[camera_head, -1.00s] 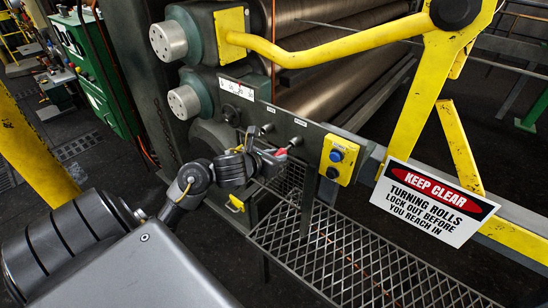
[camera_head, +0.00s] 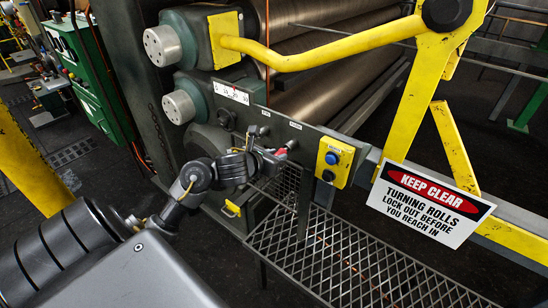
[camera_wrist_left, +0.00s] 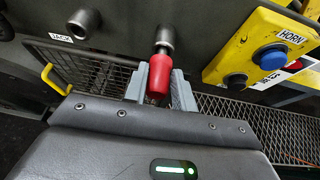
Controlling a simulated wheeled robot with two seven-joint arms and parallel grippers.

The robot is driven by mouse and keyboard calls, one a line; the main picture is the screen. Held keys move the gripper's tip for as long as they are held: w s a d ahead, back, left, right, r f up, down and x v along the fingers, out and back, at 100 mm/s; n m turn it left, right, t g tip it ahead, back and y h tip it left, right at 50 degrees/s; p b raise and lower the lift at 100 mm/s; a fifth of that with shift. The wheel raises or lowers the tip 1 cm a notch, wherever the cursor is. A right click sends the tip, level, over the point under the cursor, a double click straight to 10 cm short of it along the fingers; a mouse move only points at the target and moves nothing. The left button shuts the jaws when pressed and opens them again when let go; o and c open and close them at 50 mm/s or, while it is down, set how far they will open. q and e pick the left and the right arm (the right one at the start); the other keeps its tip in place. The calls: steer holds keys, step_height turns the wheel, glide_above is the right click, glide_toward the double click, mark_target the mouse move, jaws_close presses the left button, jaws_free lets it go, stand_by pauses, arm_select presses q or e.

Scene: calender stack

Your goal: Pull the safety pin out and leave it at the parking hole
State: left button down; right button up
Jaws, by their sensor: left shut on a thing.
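The safety pin's red handle (camera_wrist_left: 159,76) is between the fingers of my left gripper (camera_wrist_left: 160,88), which is shut on it. Its far end meets the mouth of a round metal socket (camera_wrist_left: 165,37) on the dark machine panel; how deep the pin sits is hidden. A second round metal fitting (camera_wrist_left: 84,22) is to the left, near a JACK label; I cannot tell which one is the parking hole. My right gripper is not in view.
A yellow button box (camera_head: 334,161) stands close right of the gripper. A mesh shelf (camera_head: 350,262) lies below, with a wire basket (camera_wrist_left: 95,75) beside it. Large rolls (camera_head: 335,85), a yellow guard bar (camera_head: 320,52) and a KEEP CLEAR sign (camera_head: 430,203) are nearby.

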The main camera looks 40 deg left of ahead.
arm_select(q)
steer(key=shift+w+b, duration=0.35)
steer(key=shift+w, duration=0.55)
steer(key=c, duration=0.8)
jaws_free()
steer(key=shift+o, duration=0.2)
steer(key=shift+s, duration=0.1)
steer(key=s, duration=0.7)
steer(key=shift+w+d, duration=0.1)
